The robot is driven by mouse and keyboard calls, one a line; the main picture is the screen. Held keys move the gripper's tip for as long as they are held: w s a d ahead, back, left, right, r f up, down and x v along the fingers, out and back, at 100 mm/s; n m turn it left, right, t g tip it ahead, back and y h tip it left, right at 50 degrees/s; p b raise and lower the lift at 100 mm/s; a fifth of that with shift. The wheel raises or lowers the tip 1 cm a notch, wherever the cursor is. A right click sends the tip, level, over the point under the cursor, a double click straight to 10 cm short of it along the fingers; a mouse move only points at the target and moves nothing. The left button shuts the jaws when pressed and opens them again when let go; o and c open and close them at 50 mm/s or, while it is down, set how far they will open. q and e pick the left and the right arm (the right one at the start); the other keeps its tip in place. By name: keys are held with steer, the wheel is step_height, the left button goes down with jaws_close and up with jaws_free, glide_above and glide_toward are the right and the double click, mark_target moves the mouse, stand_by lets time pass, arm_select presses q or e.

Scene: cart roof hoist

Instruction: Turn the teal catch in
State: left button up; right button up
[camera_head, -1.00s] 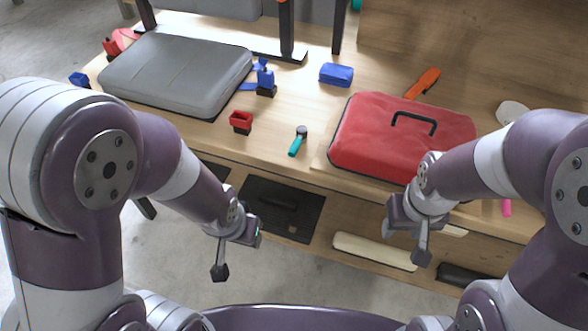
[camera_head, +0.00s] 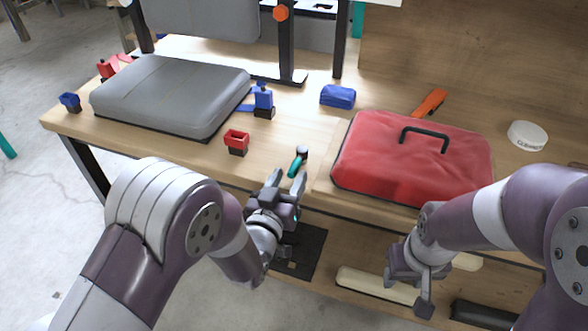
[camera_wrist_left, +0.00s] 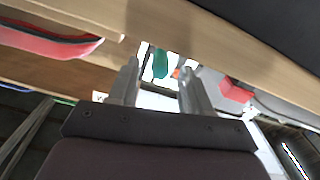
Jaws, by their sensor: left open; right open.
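The teal catch (camera_head: 295,166) is a small lever on a dark round pivot, lying near the front edge of the wooden bench in the head view. In the left wrist view the teal catch (camera_wrist_left: 160,63) shows between and beyond my fingertips. My left gripper (camera_head: 287,180) is open, its two fingers pointing up at the catch from just in front of it. The fingers also show in the left wrist view (camera_wrist_left: 157,75), with nothing between them. I cannot tell whether a finger touches the catch. My right gripper (camera_head: 418,290) hangs in front of the bench at the right, open and away from the catch.
A red holder (camera_head: 236,141) stands left of the catch, with a blue catch (camera_head: 264,102) behind it. A grey case (camera_head: 170,95) lies at the left, a red case (camera_head: 410,158) at the right. A blue block (camera_head: 337,96) lies farther back. A lower shelf is under the bench.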

mark_target(297, 163)
arm_select(q)
steer(key=shift+x, duration=1.95)
arm_select(e)
steer(key=shift+f, duration=0.15)
